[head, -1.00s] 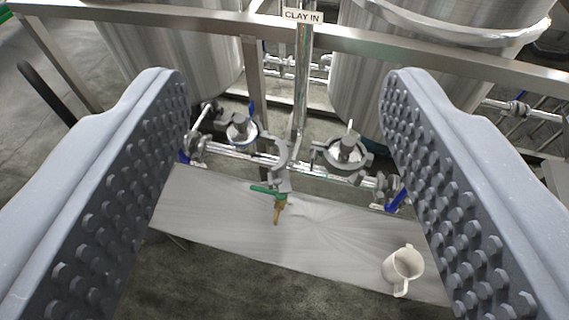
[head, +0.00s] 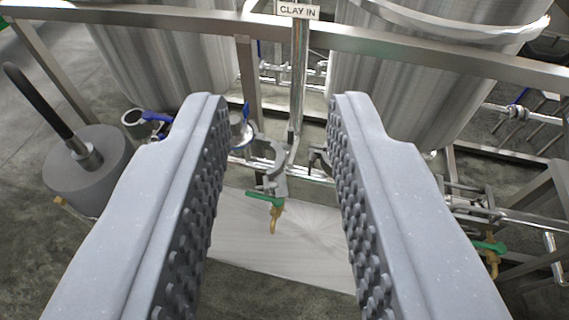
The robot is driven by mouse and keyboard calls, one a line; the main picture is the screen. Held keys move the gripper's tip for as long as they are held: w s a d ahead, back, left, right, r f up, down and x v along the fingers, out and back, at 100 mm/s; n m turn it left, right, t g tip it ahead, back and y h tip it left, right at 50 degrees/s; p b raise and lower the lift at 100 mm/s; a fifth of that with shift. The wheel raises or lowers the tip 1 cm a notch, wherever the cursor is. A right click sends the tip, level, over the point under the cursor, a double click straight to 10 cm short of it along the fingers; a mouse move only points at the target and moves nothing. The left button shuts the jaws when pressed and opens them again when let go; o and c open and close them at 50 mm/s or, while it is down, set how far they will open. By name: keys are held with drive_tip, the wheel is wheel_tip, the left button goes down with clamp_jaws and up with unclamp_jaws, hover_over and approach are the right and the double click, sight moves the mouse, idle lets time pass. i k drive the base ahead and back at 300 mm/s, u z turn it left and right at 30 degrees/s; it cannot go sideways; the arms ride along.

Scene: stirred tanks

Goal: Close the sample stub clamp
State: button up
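The sample stub clamp appears to be the grey curved clamp (head: 274,160) on the pipework just above the sample tap (head: 268,198), which has a green handle and a brass spout. Its curved jaw stands out to the right and looks open; its finer parts are too small to tell. My gripper (head: 278,110) is open and empty. Its two grey studded fingers stand left and right of the clamp in the picture, with a gap on both sides; I cannot tell the depth between them. Another fitting (head: 318,158) is partly hidden behind the right finger.
A steel tray (head: 285,250) lies below the tap. A steel frame rail (head: 400,45) crosses in front of large tanks (head: 165,60). An upright pipe (head: 298,85) rises behind the clamp to the CLAY IN sign (head: 297,10). A second green-handled tap (head: 490,248) is at right.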

sight(279, 148)
drive_tip(key=z, duration=1.3)
drive_tip(key=k, duration=0.65)
drive_tip(key=u, duration=1.35)
drive_tip(key=i, duration=1)
